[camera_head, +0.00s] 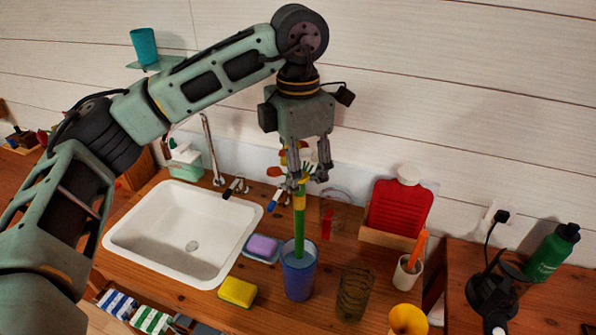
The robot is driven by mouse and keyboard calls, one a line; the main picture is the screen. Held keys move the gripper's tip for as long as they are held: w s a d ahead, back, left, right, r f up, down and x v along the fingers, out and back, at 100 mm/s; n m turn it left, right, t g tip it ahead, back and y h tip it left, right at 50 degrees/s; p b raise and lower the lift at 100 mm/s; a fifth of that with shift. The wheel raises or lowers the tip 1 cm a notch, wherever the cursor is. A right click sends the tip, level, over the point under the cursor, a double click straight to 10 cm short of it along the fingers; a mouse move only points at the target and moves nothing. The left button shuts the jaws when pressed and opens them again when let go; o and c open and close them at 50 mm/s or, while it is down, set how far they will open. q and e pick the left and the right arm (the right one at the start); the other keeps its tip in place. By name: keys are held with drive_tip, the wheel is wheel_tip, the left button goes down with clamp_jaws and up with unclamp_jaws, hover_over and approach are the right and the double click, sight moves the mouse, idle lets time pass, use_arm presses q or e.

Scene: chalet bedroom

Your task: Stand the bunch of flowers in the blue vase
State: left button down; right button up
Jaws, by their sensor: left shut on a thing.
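My left gripper (308,172) comes down from above and is shut on the bunch of flowers (299,220). The bunch has green stems with a yellow band, and red, orange and yellow heads partly hidden by the fingers. It hangs upright. The blue vase (299,280) stands on the wooden counter right of the sink. The lower end of the stems reaches the vase's mouth and appears to be inside it; how deep I cannot tell. My right gripper is not in view.
A dark patterned glass (354,290) stands close right of the vase. A yellow sponge (237,291) and a purple soap (262,246) lie to its left, beside the white sink (130,240). A white cup (407,272), a red hot-water bottle (399,208) and a yellow funnel-like thing (407,319) are further right.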

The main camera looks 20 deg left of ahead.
sight(298, 212)
use_arm(q)
drive_tip(key=shift+f+b, duration=1.7)
drive_tip(key=shift+f, duration=0.55)
drive_tip(key=shift+f+b, duration=2.2)
drive_tip(key=shift+f, duration=0.6)
drive_tip(key=c, duration=0.5)
unclamp_jaws()
drive_tip(key=shift+c, duration=0.2)
drive_tip(key=o, duration=0.5)
drive_tip(key=shift+o, duration=0.2)
drive_tip(key=shift+r, duration=0.1)
